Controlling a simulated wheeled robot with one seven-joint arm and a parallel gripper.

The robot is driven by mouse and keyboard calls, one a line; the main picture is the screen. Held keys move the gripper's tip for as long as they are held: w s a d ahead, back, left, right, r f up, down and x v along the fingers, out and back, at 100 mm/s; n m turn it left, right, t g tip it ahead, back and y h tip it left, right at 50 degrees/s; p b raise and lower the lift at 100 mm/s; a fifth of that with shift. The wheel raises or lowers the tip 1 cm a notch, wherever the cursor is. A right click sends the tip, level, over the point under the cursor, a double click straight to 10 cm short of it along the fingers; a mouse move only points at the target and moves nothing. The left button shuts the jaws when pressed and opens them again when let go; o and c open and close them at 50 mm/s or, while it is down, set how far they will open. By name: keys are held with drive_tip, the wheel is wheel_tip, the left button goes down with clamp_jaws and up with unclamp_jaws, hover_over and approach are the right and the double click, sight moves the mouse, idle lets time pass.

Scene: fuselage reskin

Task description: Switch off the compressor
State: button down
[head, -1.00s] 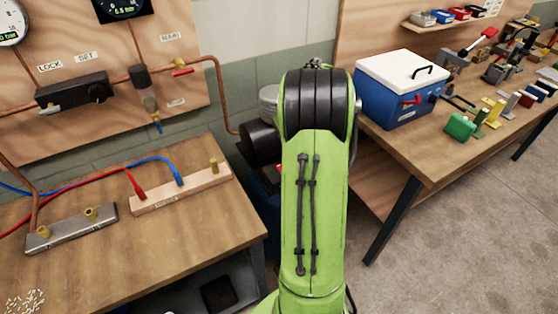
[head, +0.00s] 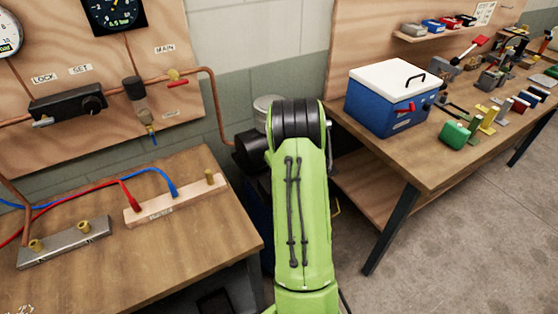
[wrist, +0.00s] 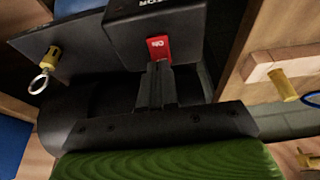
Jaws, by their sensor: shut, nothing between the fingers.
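The compressor shows in the head view as a black cylindrical part (head: 248,152) in the gap between the two benches, mostly hidden behind my green arm. In the wrist view a black box (wrist: 125,32) with partly cut-off white lettering carries a red switch (wrist: 158,47) with small white marking, too small to read surely. My gripper (wrist: 158,72) is shut and empty, its fingertips right at the lower edge of the red switch. I cannot tell whether they touch it. My gripper is hidden in the head view.
A yellow fitting with a metal ring (wrist: 46,68) sits left of the box. The left bench (head: 190,240) holds hoses and a wooden manifold (head: 175,200). The right bench (head: 400,165) bears a blue cooler (head: 385,105). Open floor (head: 470,240) lies to the right.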

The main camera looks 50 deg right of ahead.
drive_tip(key=shift+f, duration=0.45)
